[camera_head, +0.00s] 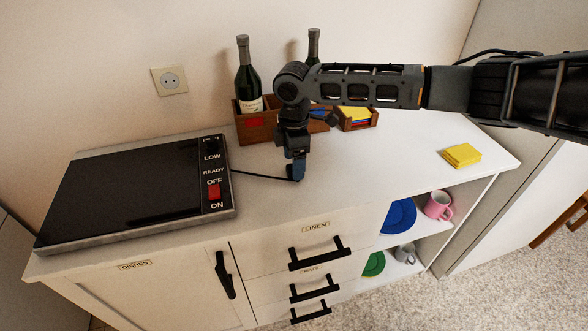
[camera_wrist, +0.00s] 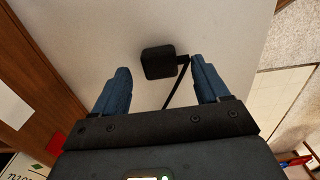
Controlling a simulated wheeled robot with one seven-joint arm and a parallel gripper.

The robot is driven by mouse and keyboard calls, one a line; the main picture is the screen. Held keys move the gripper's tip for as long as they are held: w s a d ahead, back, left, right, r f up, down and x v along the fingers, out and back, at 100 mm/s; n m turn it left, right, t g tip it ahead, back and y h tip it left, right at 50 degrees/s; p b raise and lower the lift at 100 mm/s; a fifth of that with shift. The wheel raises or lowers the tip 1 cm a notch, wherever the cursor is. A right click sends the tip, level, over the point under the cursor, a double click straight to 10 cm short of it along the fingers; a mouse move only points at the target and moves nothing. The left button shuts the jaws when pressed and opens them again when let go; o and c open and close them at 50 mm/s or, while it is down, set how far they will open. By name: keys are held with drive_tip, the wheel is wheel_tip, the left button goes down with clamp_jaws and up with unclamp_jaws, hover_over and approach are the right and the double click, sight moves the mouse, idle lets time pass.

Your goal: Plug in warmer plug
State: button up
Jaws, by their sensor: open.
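The warmer (camera_head: 135,190) is a flat black plate with a control strip at the left of the white counter. Its black cord runs right to the plug, which my gripper mostly hides in the head view. In the wrist view the plug (camera_wrist: 158,62) is a dark rounded block on the counter, with its cord (camera_wrist: 176,84) leaving at its right side. My gripper (camera_head: 297,178) points down over the plug. In the wrist view its blue fingers (camera_wrist: 160,85) are open, one on either side of the plug and apart from it. The wall socket (camera_head: 170,80) is empty.
A wooden crate (camera_head: 256,128) with green bottles (camera_head: 247,80) stands at the back, beside a small box of coloured cloths (camera_head: 358,118). A yellow cloth stack (camera_head: 460,155) lies at the right. The counter (camera_head: 375,165) between is clear.

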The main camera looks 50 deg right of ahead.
drive_tip(key=shift+f, duration=1.05)
drive_tip(key=shift+c, duration=0.3)
drive_tip(key=c, duration=1)
drive_tip(key=shift+r, duration=0.1)
drive_tip(key=shift+r, duration=0.5)
wheel_tip(320, 180, up, 3)
drive_tip(key=shift+f+b, duration=0.2)
drive_tip(key=shift+b, duration=0.15)
drive_tip(key=s+d+r, duration=0.2)
drive_tip(key=s, duration=0.1)
drive_tip(key=s+d+r+b, duration=0.1)
drive_tip(key=s+d+r, duration=0.4)
drive_tip(key=shift+s+d+r+b, duration=0.2)
drive_tip(key=shift+s+d+b, duration=0.15)
drive_tip(key=shift+s+d, duration=0.05)
